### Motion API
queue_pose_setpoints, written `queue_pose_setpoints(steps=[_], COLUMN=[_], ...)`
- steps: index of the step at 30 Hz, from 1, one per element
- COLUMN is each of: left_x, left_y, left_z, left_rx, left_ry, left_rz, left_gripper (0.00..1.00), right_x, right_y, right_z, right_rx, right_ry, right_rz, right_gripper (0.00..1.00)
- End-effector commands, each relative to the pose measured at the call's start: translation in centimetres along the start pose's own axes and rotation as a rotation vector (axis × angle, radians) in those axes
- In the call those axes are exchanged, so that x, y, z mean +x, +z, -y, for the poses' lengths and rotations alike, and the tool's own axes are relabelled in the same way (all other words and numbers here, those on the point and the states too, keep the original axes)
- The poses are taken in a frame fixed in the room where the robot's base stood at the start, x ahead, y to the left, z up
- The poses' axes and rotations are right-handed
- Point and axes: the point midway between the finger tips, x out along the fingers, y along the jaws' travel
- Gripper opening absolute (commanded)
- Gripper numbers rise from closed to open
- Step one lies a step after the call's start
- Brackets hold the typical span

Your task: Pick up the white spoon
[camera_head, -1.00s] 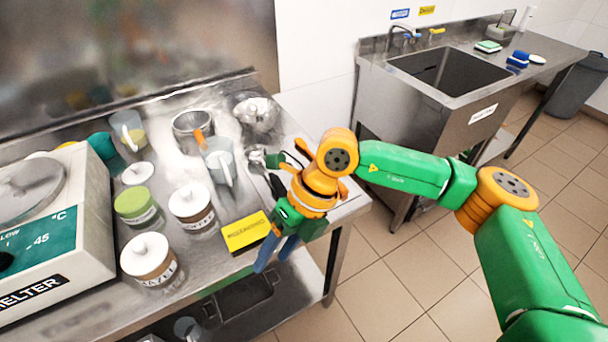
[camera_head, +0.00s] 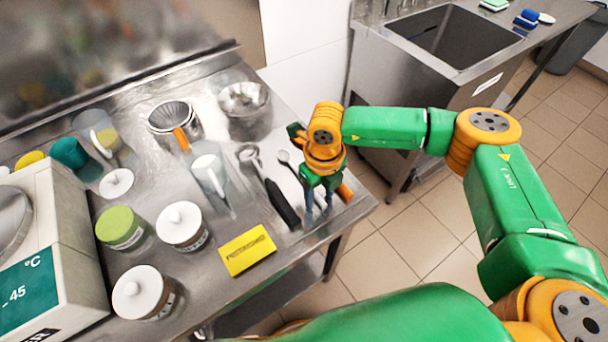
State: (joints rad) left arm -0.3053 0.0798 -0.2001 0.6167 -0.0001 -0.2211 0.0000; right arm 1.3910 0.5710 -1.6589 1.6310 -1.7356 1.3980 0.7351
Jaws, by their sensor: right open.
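A pale spoon (camera_head: 284,158), the thing nearest to a white spoon that I see, lies near the right edge of the steel counter. Its bowl points to the back, and its handle runs forward to my right gripper (camera_head: 318,213), which hides its end. My right gripper is open, with its fingers pointing down over the counter's right edge. I cannot tell whether the handle is between the fingers. My left gripper is not in view.
A black-handled scoop (camera_head: 280,203) lies just left of the spoon. An orange object (camera_head: 344,193) shows right of the gripper.

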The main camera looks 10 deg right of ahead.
Motion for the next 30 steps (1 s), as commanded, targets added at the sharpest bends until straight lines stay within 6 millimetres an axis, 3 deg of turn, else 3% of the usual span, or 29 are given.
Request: queue_pose_setpoints(steps=[4, 5, 10, 11, 23, 26, 29, 30], left_x=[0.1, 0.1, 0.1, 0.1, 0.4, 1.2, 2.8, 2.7], left_y=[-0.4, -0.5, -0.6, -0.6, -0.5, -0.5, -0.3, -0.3], left_z=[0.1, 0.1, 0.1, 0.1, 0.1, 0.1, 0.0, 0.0], left_rx=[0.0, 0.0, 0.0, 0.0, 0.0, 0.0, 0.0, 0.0], left_ry=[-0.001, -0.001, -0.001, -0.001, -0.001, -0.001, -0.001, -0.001], left_rz=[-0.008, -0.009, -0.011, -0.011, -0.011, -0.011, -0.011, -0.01], left_gripper=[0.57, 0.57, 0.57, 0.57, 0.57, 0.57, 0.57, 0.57], right_x=[0.1, 0.1, 0.1, 0.0, -0.1, -0.9, -2.8, -3.9], right_y=[0.0, 0.0, 0.0, 0.0, 0.1, 0.1, 0.1, -0.7], right_z=[0.0, 0.0, 0.0, 0.0, 0.0, -0.1, -0.1, -0.6], right_rx=[0.0, 0.0, -0.001, -0.001, 0.0, -0.003, -0.005, -0.007], right_ry=[0.0, 0.001, 0.001, 0.001, 0.002, 0.002, 0.002, 0.003], right_rz=[0.001, 0.001, 0.001, 0.001, 0.002, 0.005, 0.009, 0.008], right_gripper=[0.54, 0.49, 0.03, 0.0, 0.0, 0.0, 0.0, 0.0])
